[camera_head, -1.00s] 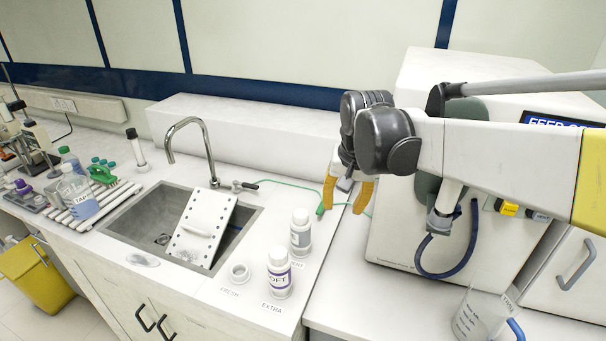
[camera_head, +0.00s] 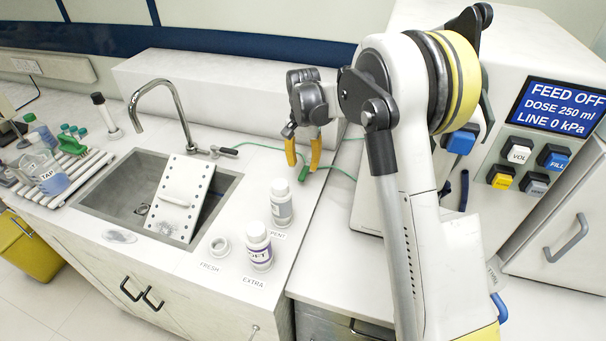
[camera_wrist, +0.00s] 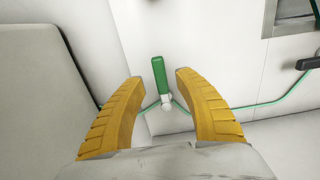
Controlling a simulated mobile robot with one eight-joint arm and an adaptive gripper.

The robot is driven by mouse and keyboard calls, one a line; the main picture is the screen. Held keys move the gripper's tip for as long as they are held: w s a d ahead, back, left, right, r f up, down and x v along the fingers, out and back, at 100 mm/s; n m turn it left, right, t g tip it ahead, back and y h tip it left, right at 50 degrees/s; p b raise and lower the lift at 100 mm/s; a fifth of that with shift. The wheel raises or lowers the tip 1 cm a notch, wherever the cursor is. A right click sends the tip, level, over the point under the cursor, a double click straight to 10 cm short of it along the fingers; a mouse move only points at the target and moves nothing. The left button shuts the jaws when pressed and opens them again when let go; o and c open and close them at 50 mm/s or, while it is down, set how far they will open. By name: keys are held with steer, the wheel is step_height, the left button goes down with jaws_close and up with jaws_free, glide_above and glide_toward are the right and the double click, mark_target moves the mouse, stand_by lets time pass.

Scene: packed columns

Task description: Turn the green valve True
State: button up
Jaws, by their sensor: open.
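The green valve (camera_wrist: 158,78) is a small green lever on a white body, set in a thin green line. In the wrist view it stands centred, just beyond and between the tips of my gripper (camera_wrist: 156,90). In the head view the green valve (camera_head: 304,172) shows beside the lower ends of the yellow fingers of my gripper (camera_head: 302,168), on the counter right of the sink. My gripper is open with nothing between its fingers. I cannot tell whether either finger touches the lever.
A white machine (camera_head: 510,80) with a blue screen reading "FEED OFF" stands at the right. Two white bottles (camera_head: 281,202) (camera_head: 258,246) stand on the counter in front of the valve. The sink (camera_head: 128,180) and its tap (camera_head: 160,90) lie to the left.

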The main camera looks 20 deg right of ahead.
mark_target(303, 173)
steer(key=shift+f+b, duration=0.3)
steer(key=shift+f, duration=1.55)
jaws_close()
